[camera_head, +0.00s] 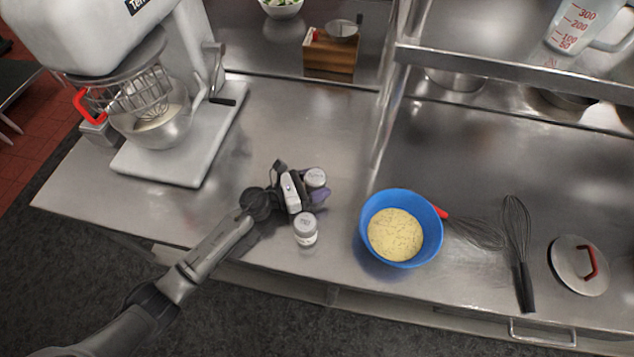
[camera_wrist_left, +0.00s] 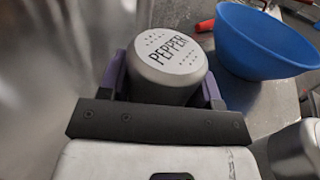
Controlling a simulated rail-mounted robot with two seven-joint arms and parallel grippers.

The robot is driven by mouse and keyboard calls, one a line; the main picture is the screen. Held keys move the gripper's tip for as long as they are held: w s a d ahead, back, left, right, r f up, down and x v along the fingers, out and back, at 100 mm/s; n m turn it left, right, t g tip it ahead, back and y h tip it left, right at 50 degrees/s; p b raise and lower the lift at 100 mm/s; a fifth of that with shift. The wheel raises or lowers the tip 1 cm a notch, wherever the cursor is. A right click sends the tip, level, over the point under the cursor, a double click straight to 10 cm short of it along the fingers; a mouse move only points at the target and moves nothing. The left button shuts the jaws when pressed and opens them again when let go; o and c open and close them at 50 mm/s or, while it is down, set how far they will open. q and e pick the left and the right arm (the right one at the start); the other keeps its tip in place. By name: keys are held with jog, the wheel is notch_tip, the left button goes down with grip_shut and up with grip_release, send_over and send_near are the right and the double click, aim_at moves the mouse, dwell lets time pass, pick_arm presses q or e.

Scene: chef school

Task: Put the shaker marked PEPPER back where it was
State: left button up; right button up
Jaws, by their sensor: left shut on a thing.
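The shaker marked PEPPER (camera_wrist_left: 170,65) is grey with a white labelled top and stands between the purple fingers of my left gripper in the left wrist view. In the head view the same shaker (camera_head: 316,178) is at the end of my left gripper (camera_head: 318,190), which is shut on it. A second shaker (camera_head: 305,230) with a pale top stands on the steel counter just in front of my left gripper. I cannot tell whether the pepper shaker touches the counter. My right gripper is not in view.
A blue bowl (camera_head: 431,247) of yellow mixture stands to the right; it also shows in the left wrist view (camera_wrist_left: 262,45). Two whisks, a lid (camera_head: 568,268) and a steel shelf (camera_head: 500,65) are farther right. A stand mixer (camera_head: 170,160) is at left. Counter behind the gripper is clear.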

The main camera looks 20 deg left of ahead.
pick_arm(q)
jog(key=shift+f, duration=0.2)
jog(key=o, duration=1)
jog(key=shift+r, duration=0.2)
jog(key=shift+s+a, duration=0.1)
jog(key=b+v, duration=0.1)
jog(key=v, duration=1)
jog(key=shift+s+a, duration=0.2)
jog(key=shift+a, duration=0.1)
